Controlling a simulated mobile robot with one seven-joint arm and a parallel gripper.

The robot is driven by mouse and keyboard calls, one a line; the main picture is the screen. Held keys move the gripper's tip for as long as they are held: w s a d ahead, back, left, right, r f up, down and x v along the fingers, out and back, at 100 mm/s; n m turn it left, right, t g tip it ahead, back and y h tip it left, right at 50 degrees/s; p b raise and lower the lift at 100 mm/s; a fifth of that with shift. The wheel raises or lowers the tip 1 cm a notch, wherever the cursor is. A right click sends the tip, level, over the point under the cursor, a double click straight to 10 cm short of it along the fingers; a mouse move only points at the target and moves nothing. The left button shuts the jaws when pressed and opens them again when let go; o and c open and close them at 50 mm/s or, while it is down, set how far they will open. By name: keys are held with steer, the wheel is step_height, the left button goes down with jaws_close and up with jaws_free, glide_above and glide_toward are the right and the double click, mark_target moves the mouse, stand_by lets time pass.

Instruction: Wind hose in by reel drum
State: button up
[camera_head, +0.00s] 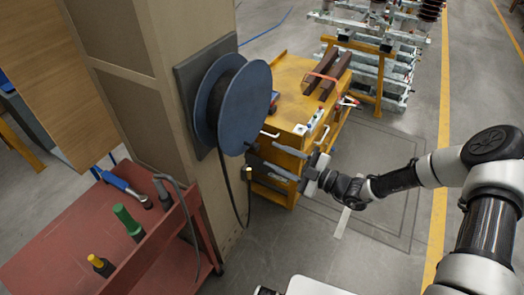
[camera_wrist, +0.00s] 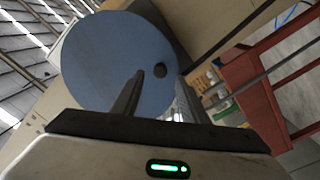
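The reel drum (camera_head: 245,105) has a round blue flange and is mounted on the side of a tan column, with black hose wound behind the flange. A black hose (camera_head: 231,190) hangs from it in a loop, with a brass-coloured end (camera_head: 248,173). In the wrist view the blue flange (camera_wrist: 110,60) fills the upper left, and a dark round knob (camera_wrist: 188,70) stands out near its right edge. My gripper (camera_head: 261,153) is open, its two fingers apart and pointing at the flange's lower part. In the wrist view the knob is near the right fingertip of my gripper (camera_wrist: 161,76); contact cannot be told.
A red cart (camera_head: 70,235) with tools stands at the lower left, close to the column (camera_head: 165,90). A yellow workbench (camera_head: 290,95) with brown bars stands behind the gripper. Metal racks (camera_head: 385,50) are at the back.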

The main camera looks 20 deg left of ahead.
steer(key=s+d, duration=0.1)
steer(key=d, duration=0.8)
steer(key=shift+s+d+b, duration=0.25)
steer(key=shift+s+b, duration=0.15)
steer(key=shift+f, duration=0.1)
